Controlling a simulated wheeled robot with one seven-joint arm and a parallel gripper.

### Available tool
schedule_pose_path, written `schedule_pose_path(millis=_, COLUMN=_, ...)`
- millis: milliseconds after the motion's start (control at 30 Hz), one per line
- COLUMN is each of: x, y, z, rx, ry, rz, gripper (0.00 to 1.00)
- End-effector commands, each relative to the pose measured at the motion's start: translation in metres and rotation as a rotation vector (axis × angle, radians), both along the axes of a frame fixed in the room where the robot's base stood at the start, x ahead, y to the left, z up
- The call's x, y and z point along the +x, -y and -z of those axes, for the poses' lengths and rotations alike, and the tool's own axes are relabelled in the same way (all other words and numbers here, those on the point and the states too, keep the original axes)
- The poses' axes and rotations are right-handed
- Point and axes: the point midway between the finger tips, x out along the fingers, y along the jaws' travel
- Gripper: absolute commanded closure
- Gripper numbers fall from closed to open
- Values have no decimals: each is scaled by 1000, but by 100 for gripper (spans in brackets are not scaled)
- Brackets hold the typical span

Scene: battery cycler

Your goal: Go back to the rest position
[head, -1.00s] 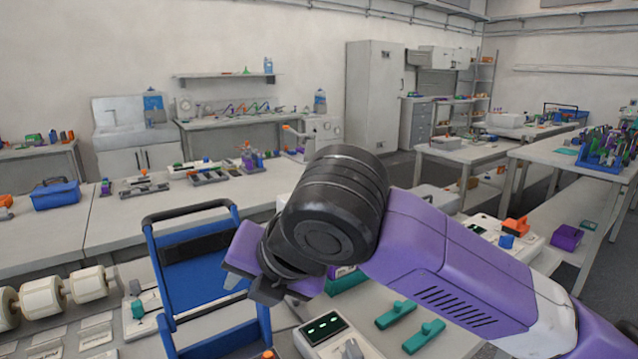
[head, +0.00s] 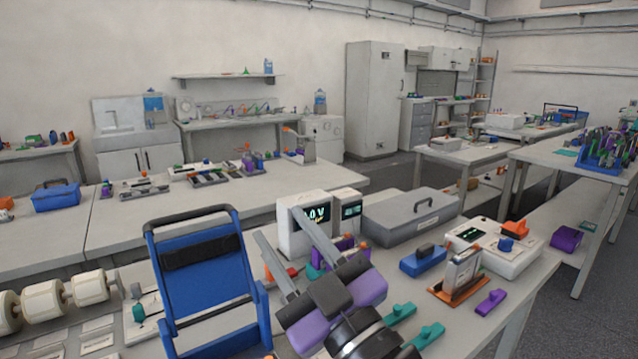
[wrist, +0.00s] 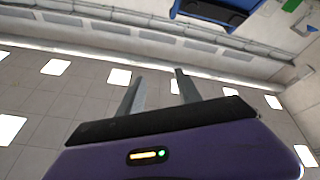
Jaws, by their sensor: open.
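My gripper (head: 284,226) is in the lower middle of the head view, raised in front of the bench, with its purple body and two grey fingers pointing up and to the left. The fingers are apart with nothing between them. In the wrist view my gripper (wrist: 159,76) also shows two separate, empty fingers, against a ceiling with bright square lights. A white instrument with a lit green display (head: 306,220) stands behind the fingers and is partly covered by them.
A blue folding frame (head: 205,285) stands left of my gripper. A grey lidded case (head: 410,217), a blue block (head: 423,261), an orange-based holder (head: 457,288) and teal pieces (head: 428,334) lie to the right. White rolls (head: 42,302) sit at the lower left.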

Motion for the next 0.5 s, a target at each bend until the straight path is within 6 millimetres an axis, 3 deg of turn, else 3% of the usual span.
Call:
schedule_pose_path(millis=267, x=-32, y=79, z=60, rx=334, ry=-132, rz=135, gripper=59)
schedule_pose_path(millis=500, x=-82, y=137, z=119, rx=497, ry=-219, rz=261, gripper=59)
